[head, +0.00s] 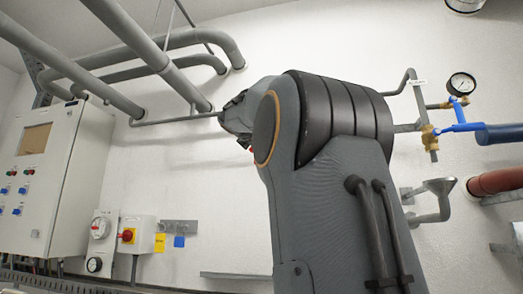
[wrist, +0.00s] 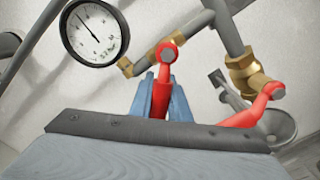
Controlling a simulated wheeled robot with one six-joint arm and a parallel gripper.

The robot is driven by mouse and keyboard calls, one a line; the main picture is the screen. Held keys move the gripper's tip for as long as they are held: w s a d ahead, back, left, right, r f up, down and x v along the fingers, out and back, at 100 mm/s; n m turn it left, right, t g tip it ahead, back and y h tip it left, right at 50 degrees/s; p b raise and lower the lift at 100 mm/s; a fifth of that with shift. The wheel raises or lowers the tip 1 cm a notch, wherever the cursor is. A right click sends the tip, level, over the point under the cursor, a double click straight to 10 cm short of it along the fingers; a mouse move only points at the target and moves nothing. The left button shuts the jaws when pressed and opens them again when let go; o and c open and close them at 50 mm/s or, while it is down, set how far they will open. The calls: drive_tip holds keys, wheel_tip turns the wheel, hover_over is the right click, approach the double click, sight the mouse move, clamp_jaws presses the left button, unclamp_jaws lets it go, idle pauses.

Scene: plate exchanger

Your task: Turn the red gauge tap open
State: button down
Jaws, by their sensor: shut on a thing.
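The red gauge tap (wrist: 166,55) shows in the wrist view, on a brass fitting (wrist: 137,62) beside a round pressure gauge (wrist: 95,33). My gripper (wrist: 162,98) is shut on its red handle, with one blue-grey finger on each side. The handle's lower end is hidden behind the gripper's dark front edge. In the head view my arm hides the red tap, and my gripper's fingers cannot be made out there.
A second red lever (wrist: 256,108) sits on a brass valve (wrist: 246,74) just right of my gripper, close to a grey funnel (wrist: 278,122). In the head view, another gauge (head: 461,84) with blue levers (head: 462,127) stands at right, and a control cabinet (head: 50,180) at left.

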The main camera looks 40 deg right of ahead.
idle(0.3)
drive_tip(key=c, duration=1.7)
unclamp_jaws()
drive_tip(key=shift+a, duration=0.1)
drive_tip(key=shift+o, duration=0.2)
drive_tip(key=shift+r, duration=0.1)
